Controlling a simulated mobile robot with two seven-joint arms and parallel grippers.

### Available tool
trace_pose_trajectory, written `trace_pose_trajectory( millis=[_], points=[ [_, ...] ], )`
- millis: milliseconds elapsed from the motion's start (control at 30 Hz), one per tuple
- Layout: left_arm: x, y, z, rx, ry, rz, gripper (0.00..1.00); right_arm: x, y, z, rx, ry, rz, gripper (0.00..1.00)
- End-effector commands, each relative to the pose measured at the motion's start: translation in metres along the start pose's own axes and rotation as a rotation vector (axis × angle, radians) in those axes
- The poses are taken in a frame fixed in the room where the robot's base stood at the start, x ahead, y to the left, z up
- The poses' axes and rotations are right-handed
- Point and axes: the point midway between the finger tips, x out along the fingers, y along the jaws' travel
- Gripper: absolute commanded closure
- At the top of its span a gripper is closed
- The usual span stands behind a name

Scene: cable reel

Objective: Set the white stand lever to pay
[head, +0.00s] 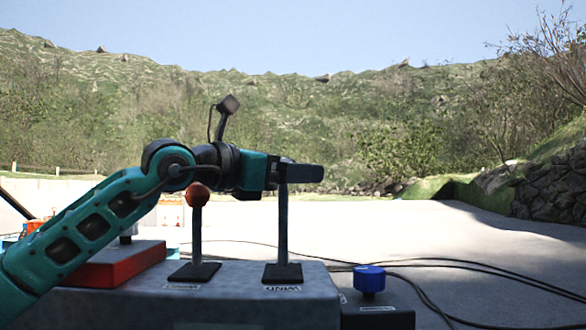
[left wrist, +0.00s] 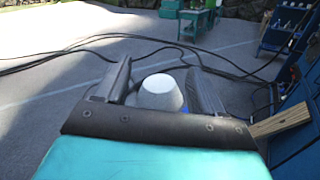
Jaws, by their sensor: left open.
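The white stand lever shows in the left wrist view as a white knob (left wrist: 160,93) between my left gripper's two fingers. In the head view its dark post (head: 283,230) stands upright on a black base plate, and my gripper hides its top. A label at its base seems to read WIND. My left gripper (head: 305,172) is open around the knob, and its fingers also show in the left wrist view (left wrist: 161,78). I cannot tell whether they touch the knob. My right gripper is not in view.
A lever with a red knob (head: 197,195) stands to the left on the same grey box (head: 230,300). A red box (head: 120,264) is behind my arm. A blue knob (head: 369,279) sits on a black box at right. Cables (head: 460,264) cross the open ground.

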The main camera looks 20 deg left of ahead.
Motion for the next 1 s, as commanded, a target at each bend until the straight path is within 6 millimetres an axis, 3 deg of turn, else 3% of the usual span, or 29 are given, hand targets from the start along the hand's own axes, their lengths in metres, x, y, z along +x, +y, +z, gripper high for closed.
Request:
trace_pose_trajectory(
  millis=[100, 800, 1000],
  points=[
    [-0.0002, 0.0, 0.0, 0.0, 0.0, 0.0, 0.31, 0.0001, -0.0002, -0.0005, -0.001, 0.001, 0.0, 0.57],
    [-0.0005, 0.0, -0.0004, -0.001, 0.0, 0.0, 0.98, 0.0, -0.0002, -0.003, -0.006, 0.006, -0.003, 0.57],
    [-0.0001, 0.0006, -0.0001, -0.003, 0.002, 0.0, 1.0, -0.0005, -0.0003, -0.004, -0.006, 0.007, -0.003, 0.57]
  ],
)
